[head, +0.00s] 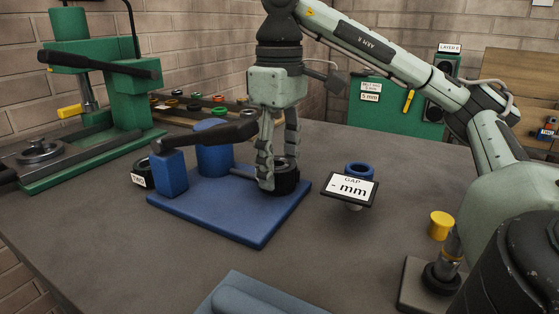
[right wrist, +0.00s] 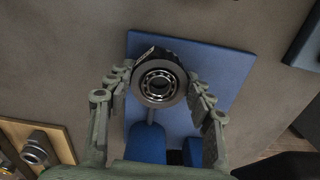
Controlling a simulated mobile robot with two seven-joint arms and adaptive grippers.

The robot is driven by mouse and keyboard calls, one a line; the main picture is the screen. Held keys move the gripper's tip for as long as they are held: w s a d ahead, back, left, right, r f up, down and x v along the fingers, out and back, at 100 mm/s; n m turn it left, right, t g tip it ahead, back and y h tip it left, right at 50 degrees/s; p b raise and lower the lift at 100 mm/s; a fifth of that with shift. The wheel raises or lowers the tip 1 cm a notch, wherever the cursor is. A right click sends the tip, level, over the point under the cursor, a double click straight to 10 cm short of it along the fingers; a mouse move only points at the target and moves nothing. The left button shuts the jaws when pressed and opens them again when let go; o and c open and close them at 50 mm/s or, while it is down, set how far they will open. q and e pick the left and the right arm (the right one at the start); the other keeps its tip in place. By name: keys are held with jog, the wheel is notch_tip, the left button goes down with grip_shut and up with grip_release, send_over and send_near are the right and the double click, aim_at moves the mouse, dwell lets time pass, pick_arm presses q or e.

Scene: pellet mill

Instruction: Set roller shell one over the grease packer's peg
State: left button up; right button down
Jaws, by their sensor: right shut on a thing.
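A black roller shell, taken as roller shell one (head: 286,178), is between the fingers of my right gripper (head: 278,180), low over the right part of the grease packer's blue base plate (head: 232,215). My right gripper is shut on the shell. The right wrist view shows the shell (right wrist: 160,82) from above, with a ringed bearing in its bore and a label on its side too small to read. The peg is hidden, and I cannot tell whether the shell is around it or above it. My left gripper is not in view.
The grease packer's blue cylinder (head: 213,155), blue block (head: 170,173) and black handle (head: 220,134) stand left of the gripper. A shell marked TWO (head: 139,174) sits behind the block. The gap display (head: 348,188) and a blue ring (head: 359,170) are to the right. A green press (head: 75,100) stands left.

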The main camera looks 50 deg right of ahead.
jog(key=shift+f, duration=0.1)
jog(key=c, duration=0.6)
grip_release()
jog(key=shift+o, duration=0.2)
jog(key=o, duration=0.6)
jog(key=shift+c, duration=0.2)
